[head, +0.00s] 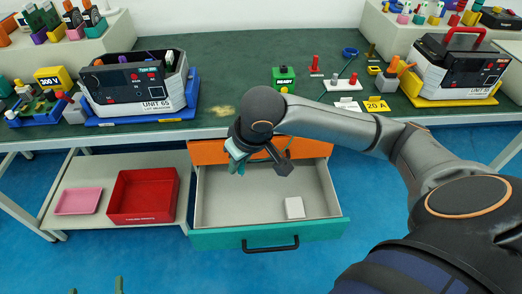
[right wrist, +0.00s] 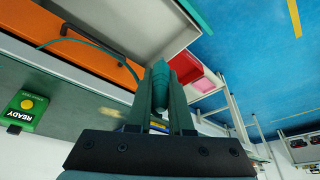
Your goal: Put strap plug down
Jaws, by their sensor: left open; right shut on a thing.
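The strap plug is teal and shows between the fingers of my right gripper (right wrist: 160,110) in the right wrist view (right wrist: 160,82), with a thin teal cable (right wrist: 95,45) running from it. In the head view my right gripper (head: 236,163) points down over the left back part of an open drawer, and the plug is mostly hidden by the gripper and wrist. The drawer has a teal front (head: 270,236) and a black handle. My left gripper (head: 96,287) shows only as two green fingertips, apart and empty, at the bottom edge of the head view.
A small white block (head: 294,208) lies in the drawer, right side. An orange drawer front (head: 207,151) sits behind it under the bench (head: 230,60). A red bin (head: 143,196) and pink tray (head: 78,201) stand left on a shelf. A green READY box (head: 284,78) is on the bench.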

